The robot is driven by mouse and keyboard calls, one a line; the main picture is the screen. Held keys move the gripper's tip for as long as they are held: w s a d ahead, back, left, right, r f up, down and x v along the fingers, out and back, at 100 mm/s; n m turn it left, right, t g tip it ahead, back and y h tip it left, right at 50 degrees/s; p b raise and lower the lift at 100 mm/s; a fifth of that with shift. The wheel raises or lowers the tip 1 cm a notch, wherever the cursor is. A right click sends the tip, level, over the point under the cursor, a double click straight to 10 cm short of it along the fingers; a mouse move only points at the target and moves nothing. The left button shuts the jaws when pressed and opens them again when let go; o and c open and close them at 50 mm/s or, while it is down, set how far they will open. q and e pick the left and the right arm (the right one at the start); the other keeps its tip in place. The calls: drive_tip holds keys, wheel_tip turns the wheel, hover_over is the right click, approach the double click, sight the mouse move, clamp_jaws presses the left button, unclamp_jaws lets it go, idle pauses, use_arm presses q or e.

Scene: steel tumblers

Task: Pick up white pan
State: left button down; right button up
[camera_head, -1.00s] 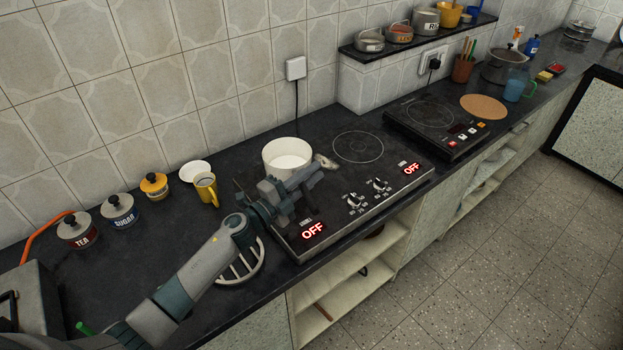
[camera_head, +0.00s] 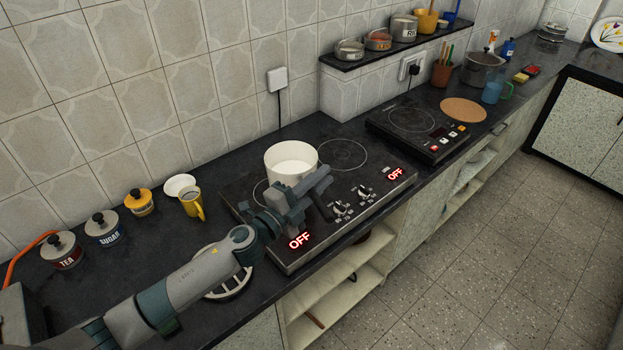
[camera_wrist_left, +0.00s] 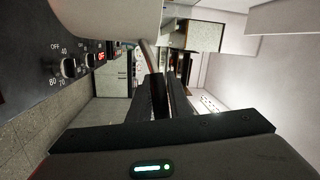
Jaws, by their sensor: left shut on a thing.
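The white pan (camera_head: 292,158) shows in the head view over the back left part of the near black cooktop (camera_head: 345,236). It looks upright; I cannot tell how far it is above the surface. My left gripper (camera_head: 316,184) is at its right front side and hides the handle there. In the left wrist view the pan's pale wall (camera_wrist_left: 100,14) fills the top, and its handle runs down between the fingers of my left gripper (camera_wrist_left: 163,92), which is shut on it. My right gripper is not in view.
A second cooktop (camera_head: 425,122) is on the right. A shelf (camera_head: 352,62) with pots is on the wall. The counter's front edge is close.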

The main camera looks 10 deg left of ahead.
use_arm(q)
drive_tip(key=shift+s+d+r, duration=0.25)
drive_tip(key=shift+d+r, duration=0.2)
drive_tip(key=shift+d, duration=0.2)
drive_tip(key=shift+s+d+r, duration=0.25)
drive_tip(key=shift+d+r, duration=0.2)
drive_tip(key=shift+d, duration=0.15)
drive_tip(key=shift+s+d+r, duration=0.25)
drive_tip(key=shift+d+r, duration=0.2)
drive_tip(key=shift+d, duration=0.3)
drive_tip(key=shift+s, duration=0.1)
